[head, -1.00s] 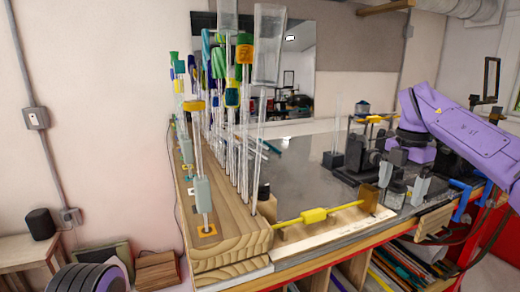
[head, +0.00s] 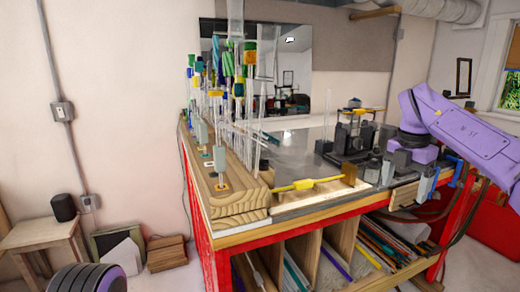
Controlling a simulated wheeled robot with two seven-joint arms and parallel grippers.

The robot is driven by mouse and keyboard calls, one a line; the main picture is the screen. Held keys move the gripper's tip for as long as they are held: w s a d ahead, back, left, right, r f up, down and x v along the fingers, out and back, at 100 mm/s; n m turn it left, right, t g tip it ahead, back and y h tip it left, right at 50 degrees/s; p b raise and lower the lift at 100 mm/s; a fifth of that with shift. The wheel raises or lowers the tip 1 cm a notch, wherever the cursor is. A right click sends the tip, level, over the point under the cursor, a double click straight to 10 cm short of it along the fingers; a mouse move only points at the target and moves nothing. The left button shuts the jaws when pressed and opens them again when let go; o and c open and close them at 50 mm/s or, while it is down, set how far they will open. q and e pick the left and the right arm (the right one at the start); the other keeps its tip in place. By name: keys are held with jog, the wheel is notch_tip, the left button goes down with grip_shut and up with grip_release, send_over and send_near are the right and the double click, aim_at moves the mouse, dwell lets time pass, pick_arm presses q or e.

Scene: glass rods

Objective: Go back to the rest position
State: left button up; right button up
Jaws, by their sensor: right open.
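My right gripper (head: 408,179) hangs at the end of my purple arm, which comes in from the right. Its grey fingers point down, open, by the right end of the bench. I see nothing held between them. Glass rods (head: 238,130) stand upright in a long wooden rack (head: 235,198) at the left of the bench, well apart from the gripper. Some carry coloured glass pieces. A yellow-handled tool (head: 305,184) lies along the bench's front edge. My left gripper is not in view.
The grey bench top (head: 290,155) holds a dark apparatus (head: 352,140) close to my right gripper's left side. Below are wooden shelf slots (head: 300,250) with coloured rods. Floor shows between table and bench.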

jog(key=w+a+f+n+t+h, duration=0.1)
jog(key=w+f+n+t+h, duration=0.2)
jog(key=f+n+h, duration=0.3)
jog(key=w+a+f+n+t+h, duration=0.1)
jog(key=w+f+n+t+h, duration=0.15)
jog(key=f+n, duration=0.55)
jog(key=s+a+f+n+t+y, duration=0.1)
jog(key=s+a+f+n, duration=0.15)
jog(key=f+n, duration=0.45)
jog(key=s+a+f+n+t+y, duration=0.15)
jog(key=s+f+n, duration=0.3)
jog(key=f, duration=0.45)
jog(key=s+a+f+n+t+y, duration=0.1)
jog(key=s+a+f+n, duration=0.2)
jog(key=f+n, duration=0.4)
jog(key=s+f+n+g+y, duration=0.25)
jog(key=s+f+n, duration=0.25)
jog(key=s+f, duration=0.6)
jog(key=s+d+f+n+g, duration=0.1)
jog(key=s+d+n+g, duration=0.1)
jog(key=s, duration=0.9)
jog(key=s+d+f+n+g, duration=0.2)
jog(key=s, duration=0.9)
jog(key=shift+s+d, duration=0.25)
